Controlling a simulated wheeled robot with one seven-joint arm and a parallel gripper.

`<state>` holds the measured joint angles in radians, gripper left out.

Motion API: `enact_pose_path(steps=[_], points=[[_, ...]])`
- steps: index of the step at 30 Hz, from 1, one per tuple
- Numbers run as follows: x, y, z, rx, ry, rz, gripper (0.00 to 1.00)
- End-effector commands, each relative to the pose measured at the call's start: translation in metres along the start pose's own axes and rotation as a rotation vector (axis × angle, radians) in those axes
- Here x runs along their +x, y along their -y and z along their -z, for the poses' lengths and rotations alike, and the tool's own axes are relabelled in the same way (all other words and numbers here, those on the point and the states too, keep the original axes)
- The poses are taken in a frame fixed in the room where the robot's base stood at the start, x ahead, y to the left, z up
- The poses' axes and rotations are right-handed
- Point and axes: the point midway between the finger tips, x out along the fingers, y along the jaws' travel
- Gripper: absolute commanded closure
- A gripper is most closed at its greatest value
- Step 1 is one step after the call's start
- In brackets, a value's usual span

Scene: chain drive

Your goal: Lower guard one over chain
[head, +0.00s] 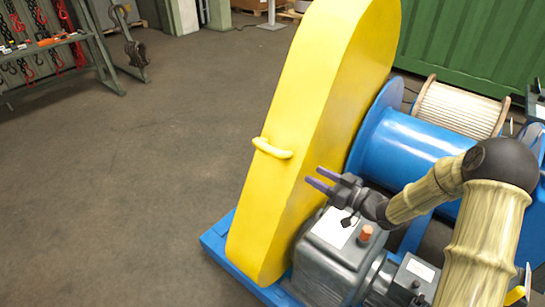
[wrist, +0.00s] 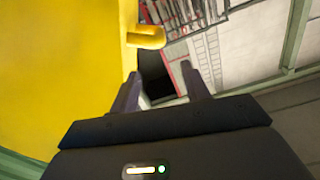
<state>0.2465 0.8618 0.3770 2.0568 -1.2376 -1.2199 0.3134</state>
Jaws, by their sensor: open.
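The yellow chain guard (head: 305,130) stands upright and closed along the side of the blue machine, and no chain shows. Its yellow handle (head: 272,148) sticks out from the narrow edge. My gripper (head: 312,177) is open and empty, to the right of the handle and close beside the guard's side face. In the wrist view the guard (wrist: 60,70) fills the left, the handle (wrist: 146,37) is up ahead, and the open fingers (wrist: 163,88) point toward it with a gap between. I cannot tell whether a finger touches the guard.
A grey gearbox and motor (head: 335,250) sit below my gripper. A blue drum (head: 410,145) and a rope reel (head: 460,108) stand behind. A rack with red chains (head: 50,50) is at the far left. The floor (head: 140,180) left of the guard is clear.

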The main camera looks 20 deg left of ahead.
Motion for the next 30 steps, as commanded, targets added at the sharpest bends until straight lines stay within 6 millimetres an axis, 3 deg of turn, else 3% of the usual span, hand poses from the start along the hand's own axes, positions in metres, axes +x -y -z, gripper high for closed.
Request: enact_pose_path(steps=[8, 14, 30], points=[[0.001, 0.0, 0.001, -0.001, 0.003, -0.002, 0.53], [0.016, 0.0, 0.001, -0.002, 0.003, -0.001, 0.53], [0.109, 0.0, 0.001, -0.002, 0.004, -0.001, 0.53]])
